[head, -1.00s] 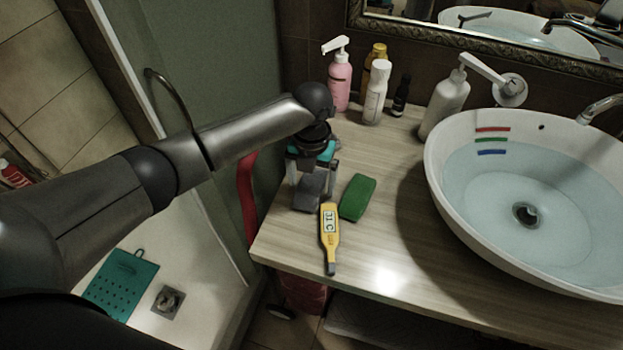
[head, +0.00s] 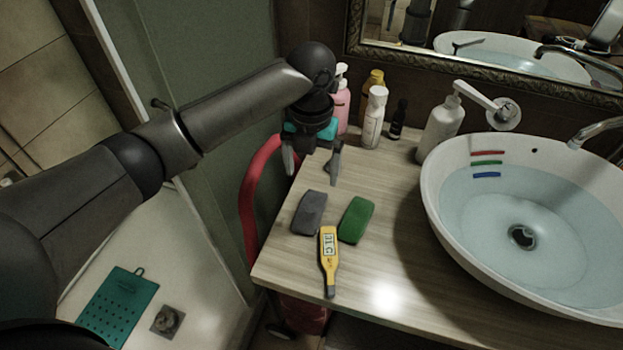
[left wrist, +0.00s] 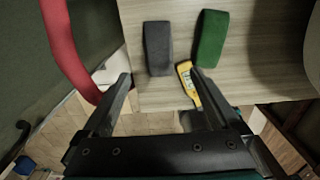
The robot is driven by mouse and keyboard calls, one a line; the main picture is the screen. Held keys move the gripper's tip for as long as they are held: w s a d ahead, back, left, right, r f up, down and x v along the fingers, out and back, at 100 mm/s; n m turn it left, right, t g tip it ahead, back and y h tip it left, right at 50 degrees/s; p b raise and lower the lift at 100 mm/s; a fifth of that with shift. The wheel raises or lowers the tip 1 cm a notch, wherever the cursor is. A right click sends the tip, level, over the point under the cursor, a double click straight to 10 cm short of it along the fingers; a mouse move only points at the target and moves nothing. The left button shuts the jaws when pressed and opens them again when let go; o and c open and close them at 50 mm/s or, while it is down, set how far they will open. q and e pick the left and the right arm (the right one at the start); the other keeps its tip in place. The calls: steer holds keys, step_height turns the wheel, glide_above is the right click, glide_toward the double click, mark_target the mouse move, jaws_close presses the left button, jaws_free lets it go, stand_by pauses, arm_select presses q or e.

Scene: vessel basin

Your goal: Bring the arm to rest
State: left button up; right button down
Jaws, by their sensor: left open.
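My left gripper (head: 311,171) is open and empty above the left part of the wooden counter, its fingers apart and pointing down. In the left wrist view the open fingers (left wrist: 165,95) show with nothing between them that they touch. A grey block (head: 309,212) lies on the counter, in front of and apart from the gripper; it also shows in the left wrist view (left wrist: 158,48). A green block (head: 356,219) lies to its right. A yellow thermometer (head: 329,258) lies in front of both, its display partly readable. My right gripper is not in view.
A white basin (head: 440,205) with water stands on the counter's right. Bottles, including a white one (head: 375,118) and a pump dispenser (head: 440,130), stand at the back. A red curved tube (head: 250,200) is beside the counter's left edge.

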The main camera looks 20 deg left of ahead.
arm_select(q)
steer(key=shift+r, duration=0.3)
